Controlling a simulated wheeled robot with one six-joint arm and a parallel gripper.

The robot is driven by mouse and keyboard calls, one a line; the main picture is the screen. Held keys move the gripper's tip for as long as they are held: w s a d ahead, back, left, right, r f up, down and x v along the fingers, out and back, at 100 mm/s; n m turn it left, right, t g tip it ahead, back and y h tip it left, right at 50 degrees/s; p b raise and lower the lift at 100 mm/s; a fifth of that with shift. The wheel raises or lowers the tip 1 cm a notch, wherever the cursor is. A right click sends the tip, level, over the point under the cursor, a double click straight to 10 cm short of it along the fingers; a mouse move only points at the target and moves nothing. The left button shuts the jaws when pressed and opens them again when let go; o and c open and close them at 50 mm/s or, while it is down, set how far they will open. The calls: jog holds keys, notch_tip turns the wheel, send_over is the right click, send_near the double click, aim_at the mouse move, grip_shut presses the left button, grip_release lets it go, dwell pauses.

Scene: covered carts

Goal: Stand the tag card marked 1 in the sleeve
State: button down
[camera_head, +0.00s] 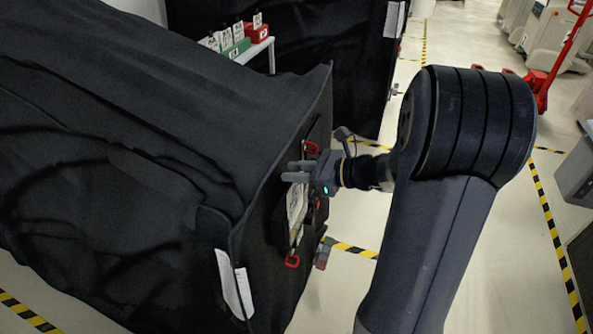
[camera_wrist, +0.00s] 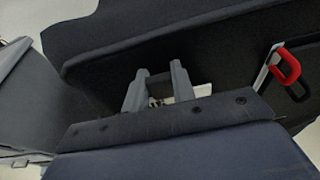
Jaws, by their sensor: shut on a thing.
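My gripper (camera_head: 297,172) is beside the end face of the black covered cart, and its fingers also show in the wrist view (camera_wrist: 157,85). It is shut on a pale tag card (camera_head: 297,204), which hangs below the fingers. In the wrist view only a small patch of the card shows low between the fingers. Its mark cannot be read. A dark sleeve (camera_head: 279,226) is on the cart's end, right behind and beside the card. I cannot tell whether the card's lower edge is inside it.
Red handles sit above (camera_head: 311,147) and below (camera_head: 292,262) the card; one shows in the wrist view (camera_wrist: 287,66). White sheets (camera_head: 234,283) hang on the cart's near corner. Red and green holders (camera_head: 236,47) with cards stand on a far shelf.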

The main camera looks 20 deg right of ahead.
jog(key=shift+f+b, duration=0.65)
jog(key=shift+f, duration=0.35)
jog(key=c, duration=1.1)
grip_release()
jog(key=v, duration=1.1)
jog(key=shift+a, duration=0.1)
jog(key=x, duration=1)
jog(key=shift+w+a+f, duration=0.15)
jog(key=shift+w+a, duration=0.1)
jog(key=shift+a, duration=0.05)
jog(key=shift+r+p, duration=0.3)
jog(key=shift+r, duration=0.15)
